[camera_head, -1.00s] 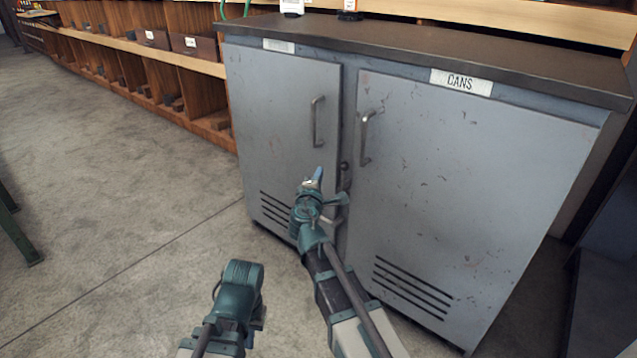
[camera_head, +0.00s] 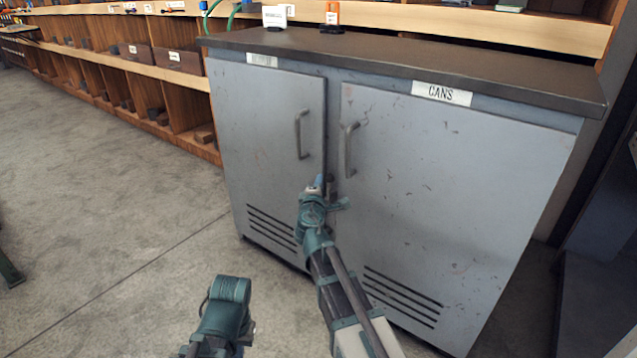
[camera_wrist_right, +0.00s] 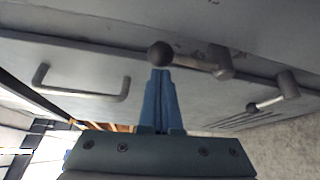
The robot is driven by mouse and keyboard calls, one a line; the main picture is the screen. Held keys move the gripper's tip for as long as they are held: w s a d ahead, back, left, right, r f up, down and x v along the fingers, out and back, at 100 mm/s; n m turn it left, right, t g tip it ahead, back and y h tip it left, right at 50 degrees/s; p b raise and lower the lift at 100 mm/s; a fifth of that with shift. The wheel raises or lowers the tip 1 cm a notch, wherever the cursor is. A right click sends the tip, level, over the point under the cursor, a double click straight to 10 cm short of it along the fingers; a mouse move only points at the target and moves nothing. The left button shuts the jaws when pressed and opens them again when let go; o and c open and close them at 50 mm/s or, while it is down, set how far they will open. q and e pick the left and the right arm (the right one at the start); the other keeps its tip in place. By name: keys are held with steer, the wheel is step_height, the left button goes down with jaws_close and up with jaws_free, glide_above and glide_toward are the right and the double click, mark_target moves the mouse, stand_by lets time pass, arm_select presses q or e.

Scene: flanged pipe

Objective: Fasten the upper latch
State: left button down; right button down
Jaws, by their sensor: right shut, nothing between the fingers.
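The grey cabinet (camera_head: 430,190) has two doors, both looking closed. The upper latch (camera_head: 330,180) sits at the seam between them, below the handles, partly hidden by my right gripper. In the right wrist view its dark ball knob (camera_wrist_right: 160,53) and lever (camera_wrist_right: 195,64) lie just beyond the fingertips; I cannot tell whether they touch. My right gripper (camera_head: 318,182) is shut and empty, its blue fingers (camera_wrist_right: 160,78) together beside the knob. A second, lower latch (camera_wrist_right: 275,95) shows right of it in the wrist view. Part of my left arm shows low in the head view; its fingers are not visible.
The left door handle (camera_head: 302,135) and right door handle (camera_head: 350,150) stick out above the latch. A wooden shelf unit (camera_head: 150,80) runs behind on the left. The floor (camera_head: 110,200) to the left is clear.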

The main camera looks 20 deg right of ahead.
steer(key=shift+s+d, duration=0.45)
steer(key=shift+s, duration=0.1)
steer(key=s+d+f+b, duration=0.1)
steer(key=s+d, duration=0.1)
steer(key=s, duration=0.1)
steer(key=s+d+f+b, duration=0.1)
steer(key=shift+s+d+f+b, duration=0.25)
steer(key=shift+d+f+b, duration=0.05)
steer(key=shift+s+d+f+b, duration=0.3)
steer(key=shift+s+f+b, duration=0.05)
steer(key=shift+f+b, duration=0.4)
steer(key=shift+s+d+f+m+t+h+b, duration=0.25)
steer(key=shift+f+m+b, duration=0.3)
steer(key=shift+b, duration=0.6)
steer(key=shift+s+d+f+m+t+h+b, duration=0.15)
steer(key=shift+f+m+t+b, duration=0.2)
steer(key=shift+m+b, duration=0.6)
steer(key=shift+r, duration=0.1)
